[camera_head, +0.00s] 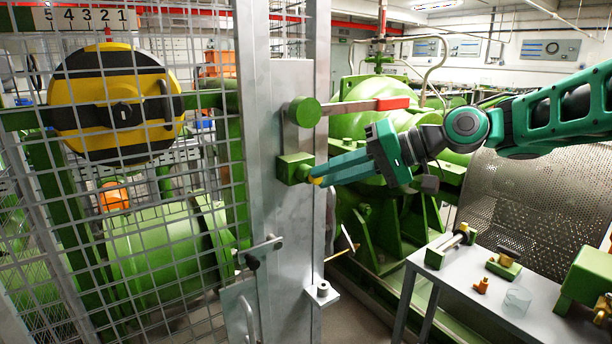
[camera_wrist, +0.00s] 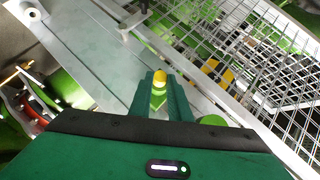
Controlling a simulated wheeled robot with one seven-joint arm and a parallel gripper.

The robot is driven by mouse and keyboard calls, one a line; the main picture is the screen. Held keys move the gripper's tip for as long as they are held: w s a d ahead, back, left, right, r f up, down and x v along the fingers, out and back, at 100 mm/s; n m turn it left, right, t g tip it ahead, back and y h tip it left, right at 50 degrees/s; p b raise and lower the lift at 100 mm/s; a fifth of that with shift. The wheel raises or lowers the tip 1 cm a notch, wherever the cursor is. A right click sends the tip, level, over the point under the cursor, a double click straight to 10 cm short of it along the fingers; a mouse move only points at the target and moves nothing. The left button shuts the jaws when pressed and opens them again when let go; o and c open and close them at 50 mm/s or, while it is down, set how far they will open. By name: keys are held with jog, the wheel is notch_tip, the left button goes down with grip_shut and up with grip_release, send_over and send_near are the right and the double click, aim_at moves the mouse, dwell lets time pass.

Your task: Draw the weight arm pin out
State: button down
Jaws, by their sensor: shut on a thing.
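The weight arm pin shows as a small yellow knob (camera_wrist: 160,77) between my fingertips in the wrist view. Its yellow also shows beside the fingertips in the head view (camera_head: 316,181). My gripper (camera_head: 320,176) is shut on it, reaching in from the right, right beside a green block (camera_head: 289,167) on the grey post. The green block shows under the knob in the wrist view (camera_wrist: 158,98). The pin's shaft is hidden, so I cannot tell how deep it sits. A round yellow and black striped weight (camera_head: 88,90) hangs behind the mesh.
A grey post (camera_head: 284,220) and mesh guard (camera_head: 60,250) stand at left. Above my gripper a bar with a red end (camera_head: 393,103) juts from a green disc (camera_head: 304,111). A door handle (camera_head: 262,246) and bracket (camera_head: 322,294) sit lower. A grey table (camera_head: 450,275) with small parts stands right.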

jog(key=shift+s+d, duration=0.1)
jog(key=shift+d, duration=0.05)
dwell(0.8)
jog(key=shift+s+d, duration=0.5)
jog(key=shift+s, duration=0.3)
jog(key=shift+s+d, duration=0.55)
jog(key=shift+s, duration=0.25)
jog(key=shift+s+d, duration=0.5)
jog(key=shift+s, duration=0.3)
